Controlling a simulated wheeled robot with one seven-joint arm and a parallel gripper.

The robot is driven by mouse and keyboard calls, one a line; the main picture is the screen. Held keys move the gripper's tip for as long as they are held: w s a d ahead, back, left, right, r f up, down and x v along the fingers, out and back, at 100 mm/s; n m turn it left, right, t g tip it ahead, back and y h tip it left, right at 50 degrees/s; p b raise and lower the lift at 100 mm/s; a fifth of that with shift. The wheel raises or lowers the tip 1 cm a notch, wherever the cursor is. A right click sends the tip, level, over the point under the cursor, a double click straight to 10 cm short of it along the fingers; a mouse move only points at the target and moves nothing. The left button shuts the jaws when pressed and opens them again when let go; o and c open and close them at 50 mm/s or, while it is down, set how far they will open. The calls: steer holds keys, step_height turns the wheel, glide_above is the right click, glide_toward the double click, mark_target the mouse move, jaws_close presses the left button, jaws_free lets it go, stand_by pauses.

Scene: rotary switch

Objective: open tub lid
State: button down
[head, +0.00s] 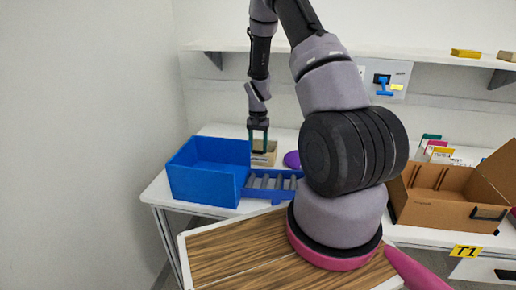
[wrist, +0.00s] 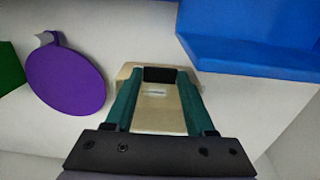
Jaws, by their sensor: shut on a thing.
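My gripper also shows in the head view (head: 258,143), pointing down at the tub. Its two green fingers are shut on a dark block (wrist: 159,75), which looks like the lid's handle. The lid appears level on the tub; the seam between them cannot be made out.
A blue bin (head: 208,178) stands close by, with a blue slotted rack (head: 270,186) beside it. A purple disc (wrist: 65,80) lies near the tub. An open cardboard box (head: 435,195) is at the right, below a wall shelf (head: 350,50).

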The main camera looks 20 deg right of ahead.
steer(key=shift+w+d+r, duration=0.15)
steer(key=shift+w+r, duration=0.15)
steer(key=shift+r, duration=0.4)
steer(key=w+d+r, duration=0.4)
steer(key=w+r, duration=0.1)
steer(key=r, duration=0.2)
steer(key=shift+w, duration=0.2)
steer(key=c, duration=1.1)
jaws_free()
steer(key=shift+a+f, duration=0.1)
steer(key=shift+a, duration=0.05)
steer(key=o, duration=0.9)
steer(key=shift+s+a, duration=0.1)
steer(key=shift+s, duration=0.05)
steer(key=shift+c, duration=0.2)
step_height(320, 180, up, 11)
glide_above(261, 144)
steer(key=shift+s+f, duration=0.1)
